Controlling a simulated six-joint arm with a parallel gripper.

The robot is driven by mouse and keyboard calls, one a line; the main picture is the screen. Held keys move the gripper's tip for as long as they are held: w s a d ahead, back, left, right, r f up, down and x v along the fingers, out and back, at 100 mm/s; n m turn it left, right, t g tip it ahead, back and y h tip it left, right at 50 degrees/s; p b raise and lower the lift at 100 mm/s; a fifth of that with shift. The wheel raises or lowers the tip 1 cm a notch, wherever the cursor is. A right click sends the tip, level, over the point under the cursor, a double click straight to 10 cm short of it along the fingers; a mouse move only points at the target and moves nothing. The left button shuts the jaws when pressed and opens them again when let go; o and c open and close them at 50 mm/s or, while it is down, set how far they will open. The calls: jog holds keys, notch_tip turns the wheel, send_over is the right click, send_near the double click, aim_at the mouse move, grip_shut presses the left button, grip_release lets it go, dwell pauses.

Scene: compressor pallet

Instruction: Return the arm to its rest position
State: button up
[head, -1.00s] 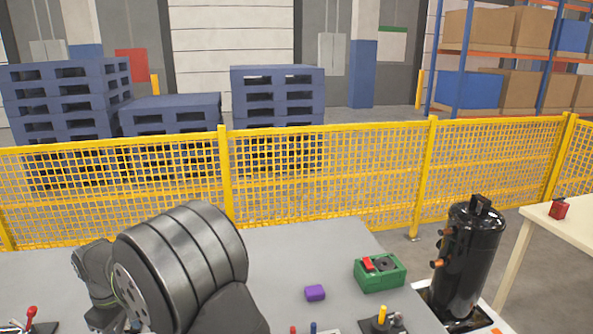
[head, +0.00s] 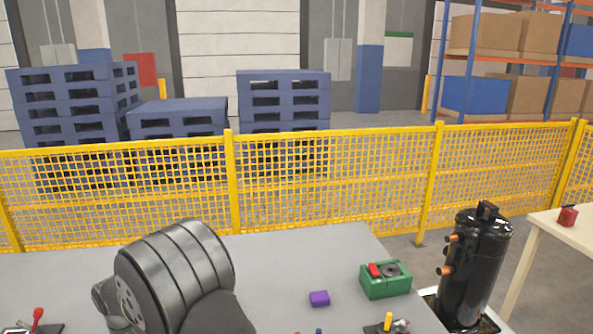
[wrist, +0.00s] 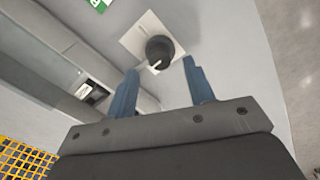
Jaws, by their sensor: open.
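My gripper (wrist: 158,88) is open in the wrist view, with its two blue fingers apart and nothing between them. Beyond the fingertips is a dark round knob or lever (wrist: 160,50) on a pale square plate, on a grey surface. In the head view my arm's dark rounded link stands over the grey table (head: 290,260) at the lower left. The gripper itself does not show in the head view.
A black compressor (head: 475,265) stands at right. A yellow mesh fence (head: 330,190) runs behind. The table's middle is clear.

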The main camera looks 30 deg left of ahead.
notch_tip(320, 180, down, 4)
jog(key=shift+r, duration=0.15)
jog(key=shift+r+m, duration=0.2)
jog(key=shift+m, duration=0.6)
jog(key=m, duration=0.6)
jog(key=shift+m, duration=0.4)
jog(key=m, duration=0.4)
jog(key=shift+m, duration=2.3)
